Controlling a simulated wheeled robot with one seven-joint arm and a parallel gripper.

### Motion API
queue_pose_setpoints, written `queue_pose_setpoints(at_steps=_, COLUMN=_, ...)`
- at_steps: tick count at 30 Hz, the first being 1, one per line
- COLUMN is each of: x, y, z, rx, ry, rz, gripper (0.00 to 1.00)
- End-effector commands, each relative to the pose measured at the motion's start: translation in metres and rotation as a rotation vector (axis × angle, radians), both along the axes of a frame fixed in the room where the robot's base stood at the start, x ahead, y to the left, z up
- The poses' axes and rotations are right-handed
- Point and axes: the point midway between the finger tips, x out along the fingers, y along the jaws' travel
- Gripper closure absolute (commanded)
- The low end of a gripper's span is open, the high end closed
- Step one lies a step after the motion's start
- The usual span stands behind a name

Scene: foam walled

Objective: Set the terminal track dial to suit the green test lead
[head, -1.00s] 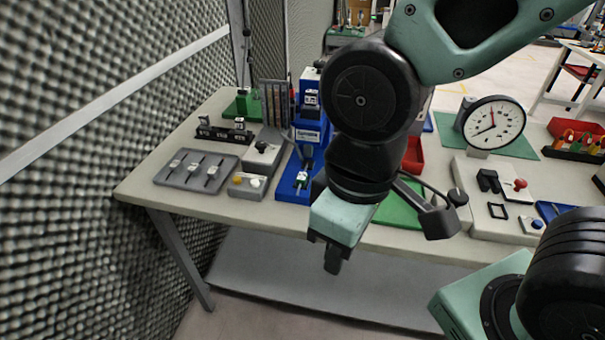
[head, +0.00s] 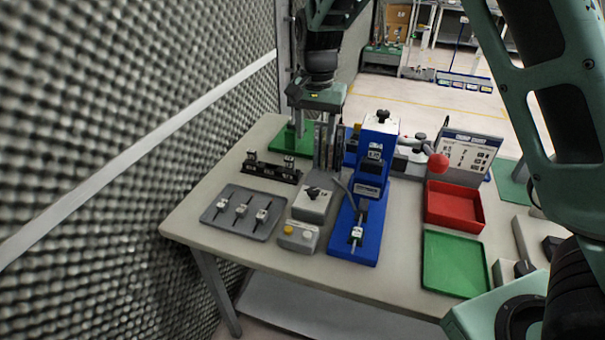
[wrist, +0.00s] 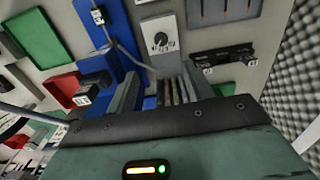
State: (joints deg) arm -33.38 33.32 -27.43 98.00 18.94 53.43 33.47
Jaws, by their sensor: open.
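A grey box with a black rotary knob (head: 315,192) stands on the table, left of the blue press; I take it as the dial. The wrist view shows its knob (wrist: 161,40) with a white pointer and scale marks. My gripper (head: 329,155) is open and points down behind the dial box, by the slotted rack (wrist: 175,90), whose strips show between the fingers in the wrist view. It does not touch the knob. A thin lead with a white block (head: 357,233) and a greenish end lies on the blue press's base (head: 370,248).
A grey tray (head: 215,216) with several small sliders and a box with yellow and white buttons (head: 298,238) sit near the front edge. A black rail (head: 262,169) lies behind. Red (head: 455,222) and green (head: 430,285) trays are at right. A foam wall borders the left.

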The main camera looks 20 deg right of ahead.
Motion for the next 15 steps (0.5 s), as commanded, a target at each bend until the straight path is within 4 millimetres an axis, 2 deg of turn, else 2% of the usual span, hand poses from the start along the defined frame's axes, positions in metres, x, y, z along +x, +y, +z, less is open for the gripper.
queue_pose_setpoints(at_steps=5, x=0.005, y=-0.004, z=-0.010, rx=-0.010, ry=-0.002, rz=-0.019, gripper=0.48)
queue_pose_setpoints(at_steps=15, x=0.004, y=-0.004, z=-0.075, rx=-0.011, ry=0.002, rz=-0.018, gripper=0.48)
